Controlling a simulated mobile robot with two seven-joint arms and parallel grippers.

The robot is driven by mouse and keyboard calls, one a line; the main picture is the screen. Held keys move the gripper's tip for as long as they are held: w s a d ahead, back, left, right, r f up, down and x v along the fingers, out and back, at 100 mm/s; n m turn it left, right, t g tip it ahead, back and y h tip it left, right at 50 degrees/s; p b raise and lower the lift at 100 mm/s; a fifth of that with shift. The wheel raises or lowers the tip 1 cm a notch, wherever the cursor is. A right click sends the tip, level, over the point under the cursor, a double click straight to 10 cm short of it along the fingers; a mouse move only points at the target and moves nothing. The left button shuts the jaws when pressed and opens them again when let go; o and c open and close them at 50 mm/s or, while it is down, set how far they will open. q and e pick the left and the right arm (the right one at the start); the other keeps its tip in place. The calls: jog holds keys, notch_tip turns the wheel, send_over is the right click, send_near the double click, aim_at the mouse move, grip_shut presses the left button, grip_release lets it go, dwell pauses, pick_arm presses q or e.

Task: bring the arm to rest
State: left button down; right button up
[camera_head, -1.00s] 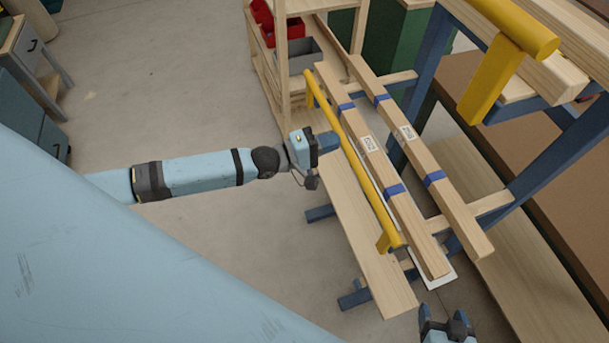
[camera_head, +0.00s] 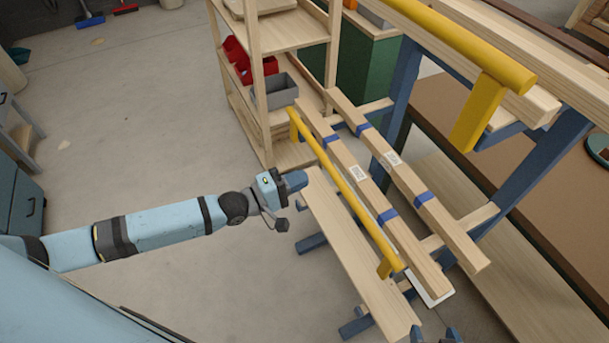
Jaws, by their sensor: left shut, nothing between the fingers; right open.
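My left arm comes in from the left, and its gripper (camera_head: 296,182) is shut and empty. It sits just left of the low wooden board and the lower yellow rail (camera_head: 345,185), apart from the rail as far as I can tell. My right gripper (camera_head: 436,336) shows only as dark fingertips at the bottom edge, near the front end of the board. It is open, and the rest of it is out of frame.
Two long wooden bars (camera_head: 355,172) with blue bands lie beside the lower yellow rail. A wooden shelf (camera_head: 262,70) with red bins (camera_head: 250,65) and a grey bin (camera_head: 275,92) stands behind. A blue-legged frame carries a thick yellow rail (camera_head: 460,42) at upper right.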

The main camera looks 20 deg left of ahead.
pick_arm(q)
jog(key=r+v, duration=0.1)
jog(key=v, duration=0.6)
jog(key=shift+s+a+r+b, duration=0.2)
jog(key=shift+s+r+b, duration=0.15)
jog(key=shift+b, duration=0.05)
pick_arm(e)
jog(key=shift+w+d+f, duration=0.2)
jog(key=shift+d+f, duration=0.2)
jog(key=shift+f, duration=0.4)
pick_arm(q)
jog(key=s+d+f+m+y+p, duration=0.2)
jog(key=s+d+f+m+y, duration=0.2)
jog(key=s+d+f+m, duration=0.15)
jog(key=s+f+m+g+y+p, duration=0.1)
jog(key=s+f+m+g+y, duration=0.1)
jog(key=s+f+m+y, duration=0.3)
jog(key=shift+s+f+m+g, duration=0.4)
jog(key=shift+s+f+m, duration=0.6)
jog(key=shift+s+m, duration=0.1)
pick_arm(e)
notch_tip(320, 180, up, 3)
jog(key=shift+d+r, duration=0.1)
jog(key=shift+d, duration=0.05)
